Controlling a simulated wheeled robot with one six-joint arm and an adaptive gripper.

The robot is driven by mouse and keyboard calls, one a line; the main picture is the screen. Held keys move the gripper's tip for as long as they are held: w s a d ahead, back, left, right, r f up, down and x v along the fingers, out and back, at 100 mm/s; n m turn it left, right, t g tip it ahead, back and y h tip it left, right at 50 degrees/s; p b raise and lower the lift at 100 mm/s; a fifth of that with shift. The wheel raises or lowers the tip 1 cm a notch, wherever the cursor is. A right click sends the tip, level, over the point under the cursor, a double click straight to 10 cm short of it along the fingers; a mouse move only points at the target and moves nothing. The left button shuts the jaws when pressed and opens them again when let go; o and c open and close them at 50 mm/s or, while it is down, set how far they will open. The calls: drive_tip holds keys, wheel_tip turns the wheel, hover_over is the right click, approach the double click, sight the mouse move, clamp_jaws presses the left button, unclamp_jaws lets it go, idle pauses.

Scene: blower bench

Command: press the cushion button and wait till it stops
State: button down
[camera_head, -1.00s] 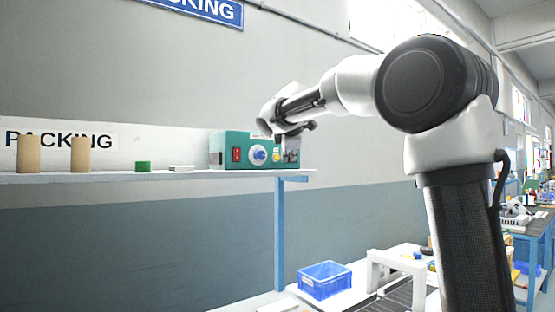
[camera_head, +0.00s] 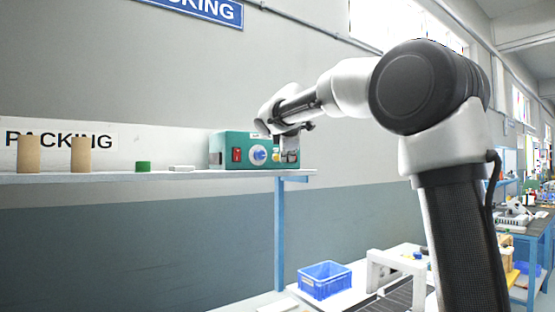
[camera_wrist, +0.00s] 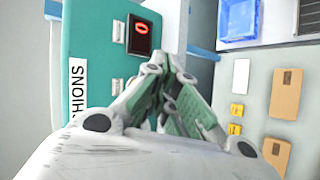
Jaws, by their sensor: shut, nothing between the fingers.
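The teal machine box (camera_head: 222,143) stands at the right end of the wall shelf. Its front shows a red switch (camera_head: 237,155), a blue round knob (camera_head: 259,155) and a small yellow part (camera_head: 276,156). My gripper (camera_head: 286,157) is at the right part of this front. In the wrist view the box (camera_wrist: 85,35) carries a partly covered label ending in "SHIONS" and a dark display (camera_wrist: 143,34) with a red sign. My shut, empty gripper (camera_wrist: 163,58) has its tips close to the box, below the display. The cushion button is hidden, and contact cannot be told.
The shelf (camera_head: 110,177) also holds two tan cylinders (camera_head: 54,154), a green piece (camera_head: 143,166) and a white piece (camera_head: 181,168). A blue crate (camera_head: 325,281) sits lower right on a bench. Tan boxes (camera_wrist: 285,92) lie below in the wrist view.

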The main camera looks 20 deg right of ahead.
drive_tip(key=shift+w, duration=0.15)
idle(0.5)
drive_tip(key=shift+w+a, duration=0.1)
drive_tip(key=shift+w, duration=0.2)
drive_tip(key=shift+w+a, duration=0.15)
drive_tip(key=shift+w, duration=0.2)
idle(0.6)
drive_tip(key=shift+s+d, duration=0.25)
drive_tip(key=shift+s, duration=0.55)
drive_tip(key=s, duration=0.1)
drive_tip(key=s+d, duration=0.1)
drive_tip(key=s, duration=0.2)
drive_tip(key=shift+s+d, duration=0.3)
drive_tip(key=shift+s, duration=0.05)
idle(0.8)
